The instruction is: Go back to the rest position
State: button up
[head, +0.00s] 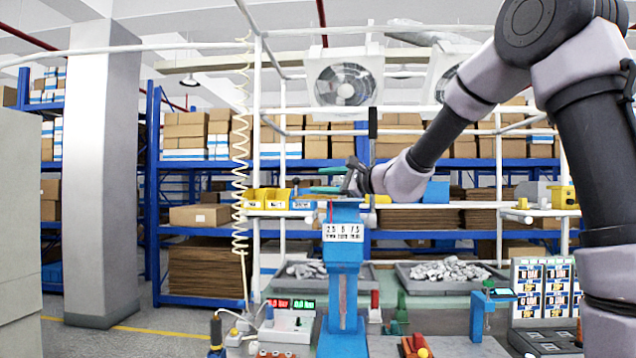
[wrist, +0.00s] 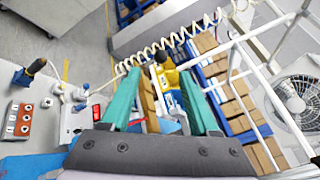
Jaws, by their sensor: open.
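My gripper (head: 326,181) is at the end of my arm, which reaches in from the right in the head view. It is level, pointing left, near the top of the blue test stand (head: 343,255) with its number plate; I cannot tell how far apart they are in depth. In the wrist view the two green fingers of my gripper (wrist: 160,88) are spread apart. Nothing is held between them; only background shelving and yellow bins show there.
A bench unit with red and green displays (head: 289,320) stands left of the stand. A coiled cream hose (head: 240,150) hangs at left. Grey trays of metal parts (head: 450,272) lie behind. A small blue press (head: 484,312) stands at right. White frame pipes cross overhead.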

dwell(0.3)
jog(key=s+d+n+g+h, duration=0.1)
jog(key=s+d+n+g, duration=0.25)
jog(key=s, duration=0.55)
jog(key=s+d+f+n+h, duration=0.3)
jog(key=s+d+f+h, duration=0.2)
jog(key=s+d, duration=0.5)
jog(key=s+d+f+n+h, duration=0.3)
jog(key=s+d+f+h, duration=0.3)
jog(key=s+d, duration=0.5)
jog(key=d, duration=0.3)
jog(key=shift+s+d+h, duration=0.25)
jog(key=shift+d+h, duration=0.05)
jog(key=shift+d, duration=0.05)
